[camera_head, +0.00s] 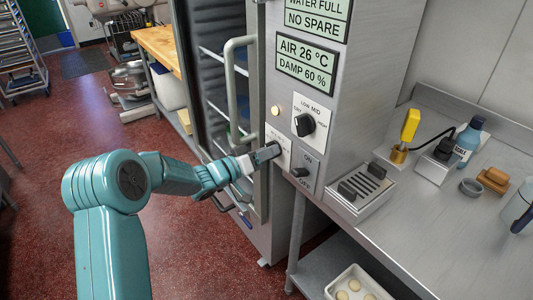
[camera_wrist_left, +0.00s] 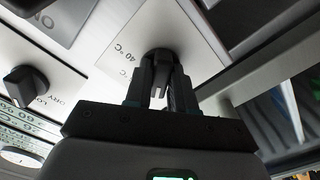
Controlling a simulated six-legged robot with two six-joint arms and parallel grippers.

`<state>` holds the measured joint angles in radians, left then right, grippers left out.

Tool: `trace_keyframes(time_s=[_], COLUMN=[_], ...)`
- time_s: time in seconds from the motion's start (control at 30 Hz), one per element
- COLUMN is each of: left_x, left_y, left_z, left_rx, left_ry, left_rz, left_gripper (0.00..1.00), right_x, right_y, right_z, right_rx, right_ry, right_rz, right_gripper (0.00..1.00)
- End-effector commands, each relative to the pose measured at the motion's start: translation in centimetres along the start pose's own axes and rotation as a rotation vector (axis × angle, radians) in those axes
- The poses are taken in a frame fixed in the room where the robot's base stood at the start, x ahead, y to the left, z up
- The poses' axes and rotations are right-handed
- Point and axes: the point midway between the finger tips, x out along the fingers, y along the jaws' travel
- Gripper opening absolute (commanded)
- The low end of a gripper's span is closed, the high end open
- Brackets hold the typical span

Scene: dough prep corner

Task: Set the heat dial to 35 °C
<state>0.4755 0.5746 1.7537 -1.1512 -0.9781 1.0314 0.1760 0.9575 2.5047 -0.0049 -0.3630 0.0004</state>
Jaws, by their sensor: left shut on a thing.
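The heat dial is a dark knob on a pale plate low on the cabinet's control panel. In the left wrist view the dial (camera_wrist_left: 158,54) sits between the fingers of my left gripper (camera_wrist_left: 159,84), with an upside-down "40 °C" mark on the plate beside it. In the head view my left gripper (camera_head: 263,156) is shut on the dial and largely hides it. The dial's pointer direction cannot be read. The display (camera_head: 306,64) above reads "AIR 26 °C" and "DAMP 60 %". My right gripper is not in view.
Close by are a black DRY–LOW–MID–HIGH knob (camera_head: 304,124), an amber lamp (camera_head: 275,110) and an ON/OFF switch (camera_head: 300,172). The cabinet's door handle (camera_head: 232,95) stands left of my gripper. A steel counter (camera_head: 425,215) with several small items is at right.

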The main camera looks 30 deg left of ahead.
Motion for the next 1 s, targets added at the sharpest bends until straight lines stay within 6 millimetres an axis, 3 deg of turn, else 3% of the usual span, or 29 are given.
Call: trace_keyframes(time_s=[0.23, 0.7, 1.0], left_x=[0.0, 0.0, 0.0], left_y=[-0.1, -0.2, 0.0], left_z=[0.3, 0.3, 0.1], left_rx=[0.03, 0.268, 0.299], left_ry=[-0.002, -0.002, -0.003], left_rz=[0.0, 0.0, -0.001], left_gripper=[0.0, 0.0, 0.0], right_x=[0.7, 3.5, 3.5], right_y=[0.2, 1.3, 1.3], right_z=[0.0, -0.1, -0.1], right_rx=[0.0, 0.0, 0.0], right_ry=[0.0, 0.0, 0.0], right_rz=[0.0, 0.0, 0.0], right_gripper=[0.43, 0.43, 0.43])
